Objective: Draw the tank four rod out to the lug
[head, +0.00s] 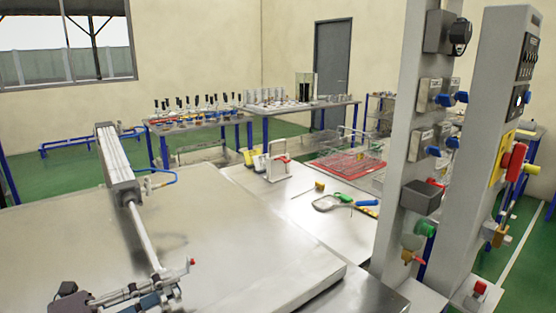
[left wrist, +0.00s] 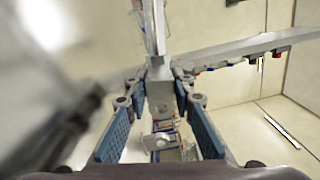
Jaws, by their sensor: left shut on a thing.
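My left gripper (head: 158,284) is at the rod's lower end. In the left wrist view, the left gripper (left wrist: 160,115) has its blue-padded fingers on either side of the grey rod end (left wrist: 160,88), shut on it. A small grey bracket (left wrist: 158,141), possibly the lug, shows beyond the rod end; I cannot tell whether they touch. A red-tipped piece (head: 192,262) shows beside the gripper. My right gripper is not in view.
The broad grey lid (head: 245,255) fills the foreground. A bench (head: 295,205) with a magnifier (head: 326,203) and small tools is to its right. Two grey control posts (head: 490,150) with valves and knobs stand at the right.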

